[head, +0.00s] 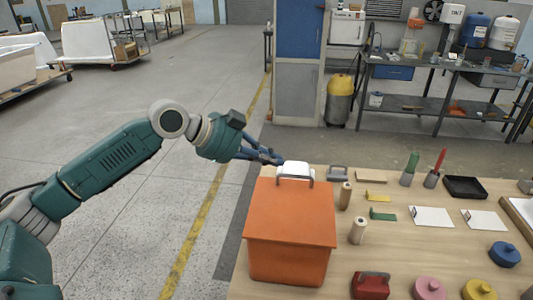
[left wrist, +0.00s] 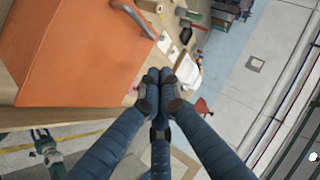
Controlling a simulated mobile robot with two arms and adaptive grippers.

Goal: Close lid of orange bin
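The orange bin (head: 287,265) stands at the near left end of the wooden table. Its orange lid (head: 290,215) lies flat over the top and looks closed, with a grey handle (head: 293,180) at the far edge. The bin (left wrist: 80,50) also fills the upper left of the left wrist view, with the handle (left wrist: 135,18) at its edge. My left gripper (head: 278,160) is just beyond the bin's far left corner, apart from the lid. In the left wrist view my left gripper (left wrist: 160,82) has its fingertips together with nothing visible between them. My right gripper is out of view.
A white object (head: 296,168) sits behind the bin, close to my fingertips. Wooden cylinders (head: 357,230), a red box (head: 370,285) and several small items stand right of the bin. The floor left of the table is clear.

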